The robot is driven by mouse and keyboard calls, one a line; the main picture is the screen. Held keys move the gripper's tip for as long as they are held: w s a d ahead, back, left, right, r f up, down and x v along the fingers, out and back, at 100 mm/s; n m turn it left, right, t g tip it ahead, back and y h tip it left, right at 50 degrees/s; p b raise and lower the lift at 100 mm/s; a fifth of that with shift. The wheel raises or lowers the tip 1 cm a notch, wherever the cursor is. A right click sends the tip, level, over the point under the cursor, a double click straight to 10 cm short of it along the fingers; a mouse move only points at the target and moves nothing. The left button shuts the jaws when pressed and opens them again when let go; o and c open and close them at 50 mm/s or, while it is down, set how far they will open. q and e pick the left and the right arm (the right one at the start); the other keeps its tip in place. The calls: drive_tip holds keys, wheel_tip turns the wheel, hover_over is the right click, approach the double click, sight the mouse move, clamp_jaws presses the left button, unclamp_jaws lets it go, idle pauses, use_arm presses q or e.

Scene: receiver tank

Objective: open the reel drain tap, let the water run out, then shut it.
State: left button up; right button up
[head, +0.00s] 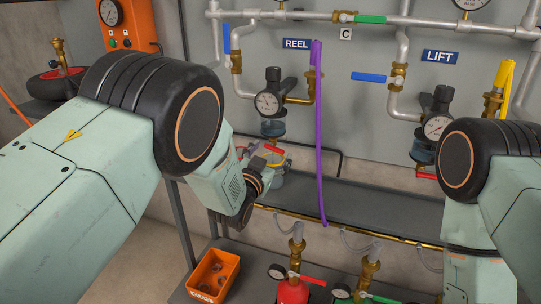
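The reel unit (270,101), with a dial gauge and dark knob, hangs on the grey panel near the REEL label (297,43). Its bluish bowl (272,128) is below, with the red handle of the drain tap (273,149) under that. My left gripper (266,162) is just beneath and beside this tap, partly hidden by its own wrist. I cannot tell whether its fingers touch the handle or how far apart they are. A clear container (283,180) shows below the tap, partly covered by the gripper. No water can be made out. My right gripper is out of view.
A purple hose (320,140) hangs right of the reel unit. The lift unit (437,120) with its own red tap handle (425,175) is near my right arm. A dark shelf (375,203) runs below. An orange bin (213,275) and red cylinder (293,291) stand lower.

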use_arm(q)
drive_tip(key=c, duration=1)
drive_tip(key=shift+f+m, duration=0.1)
drive_tip(key=shift+m, duration=0.7)
drive_tip(key=shift+c, duration=0.2)
drive_tip(key=o, duration=1.2)
drive_tip(key=shift+c, duration=0.2)
